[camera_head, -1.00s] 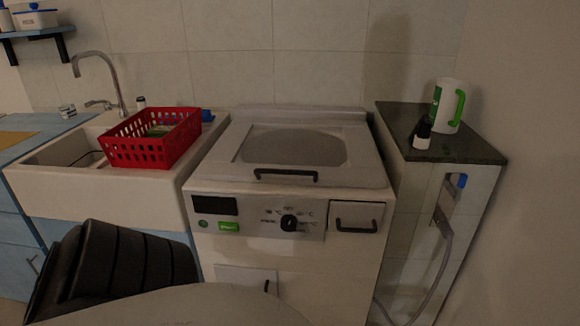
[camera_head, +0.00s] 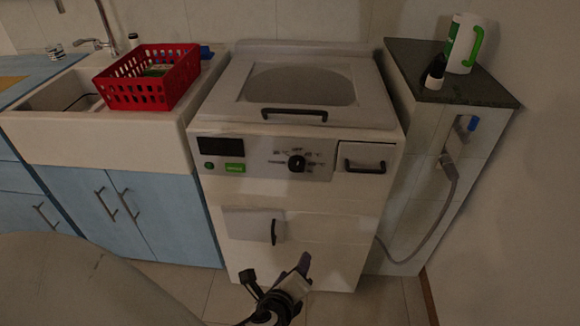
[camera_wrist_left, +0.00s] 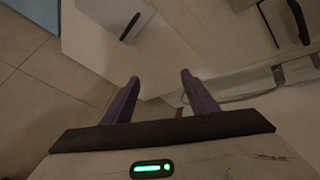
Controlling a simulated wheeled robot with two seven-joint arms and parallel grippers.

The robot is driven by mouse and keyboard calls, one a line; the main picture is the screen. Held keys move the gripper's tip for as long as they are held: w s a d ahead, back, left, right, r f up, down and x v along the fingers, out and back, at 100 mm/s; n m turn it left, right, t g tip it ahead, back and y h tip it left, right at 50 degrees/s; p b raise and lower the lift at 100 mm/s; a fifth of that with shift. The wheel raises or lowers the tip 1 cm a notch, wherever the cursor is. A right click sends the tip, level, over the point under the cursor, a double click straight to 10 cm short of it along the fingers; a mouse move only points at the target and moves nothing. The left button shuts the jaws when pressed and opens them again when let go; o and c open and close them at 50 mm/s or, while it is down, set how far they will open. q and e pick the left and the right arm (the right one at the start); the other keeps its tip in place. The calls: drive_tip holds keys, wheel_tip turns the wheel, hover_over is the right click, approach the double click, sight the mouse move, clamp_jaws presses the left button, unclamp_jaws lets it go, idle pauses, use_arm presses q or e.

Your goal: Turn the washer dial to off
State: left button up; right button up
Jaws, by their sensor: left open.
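The washer (camera_head: 300,200) is a white top-loading machine in the middle of the head view. Its black round dial (camera_head: 297,163) sits on the grey control panel, with printed labels around it. My left gripper (camera_head: 277,275) is low in front of the washer, well below the dial and apart from it. The left wrist view shows its two purple fingers (camera_wrist_left: 160,85) spread apart with nothing between them. The dial is not clear in the wrist view. My right gripper is not in view.
A black drawer handle (camera_head: 365,166) is right of the dial, and a lower flap handle (camera_head: 273,232) is below it. A sink with a red basket (camera_head: 148,80) stands left. Floor shows in front.

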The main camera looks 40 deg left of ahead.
use_arm(q)
drive_tip(key=w+a+r+m+t+y, duration=0.2)
drive_tip(key=w+a+r+m, duration=0.1)
drive_tip(key=w+r+m, duration=0.15)
drive_tip(key=m+t+y, duration=0.3)
drive_tip(key=m+y, duration=0.1)
drive_tip(key=m, duration=0.1)
approach(296, 168)
drive_tip(key=shift+n, duration=0.25)
drive_tip(key=x, duration=0.7)
drive_tip(key=shift+w+a, duration=0.1)
drive_tip(key=shift+w, duration=0.05)
drive_tip(key=shift+w+a+h, duration=0.2)
drive_tip(key=shift+w+h, duration=0.1)
drive_tip(key=shift+h, duration=0.1)
drive_tip(key=shift+c, duration=0.4)
